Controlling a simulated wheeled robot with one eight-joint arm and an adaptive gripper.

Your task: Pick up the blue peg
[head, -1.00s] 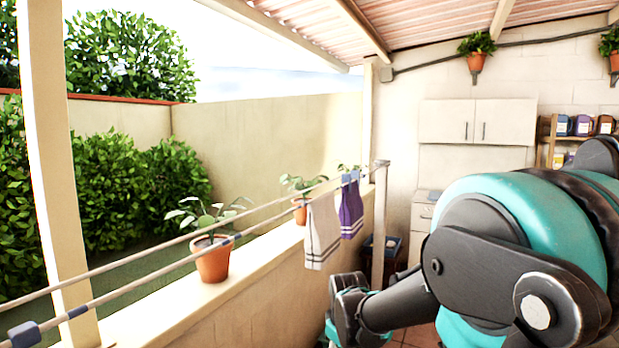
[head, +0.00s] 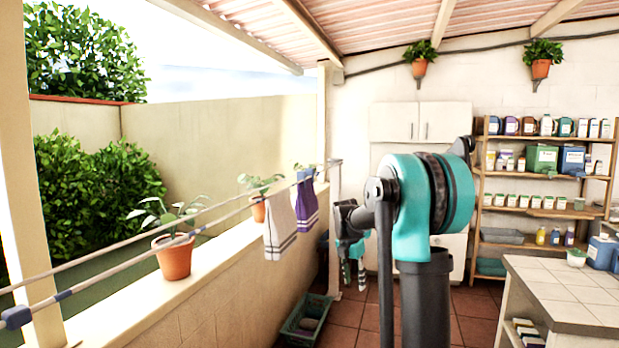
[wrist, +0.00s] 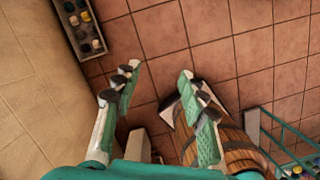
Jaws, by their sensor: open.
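Two lines run along the low wall at the left of the head view. A dark blue piece (head: 17,317) sits on the nearer line at the lower left, and a smaller blue piece (head: 64,295) lies on the same line. Another blue item (head: 306,173) is over the line above a purple towel. I cannot tell which of these is the blue peg. My gripper (head: 353,274) hangs low right of the towels, well apart from the blue pieces. In the wrist view my gripper (wrist: 161,72) is open and empty, with floor tiles between its fingers.
A grey towel (head: 281,225) and a purple towel (head: 307,205) hang from the lines. Potted plants (head: 174,256) stand on the wall ledge. A green crate (head: 306,320) is on the floor. A tiled counter (head: 560,290) stands right. The wrist view shows a wooden barrel (wrist: 232,148).

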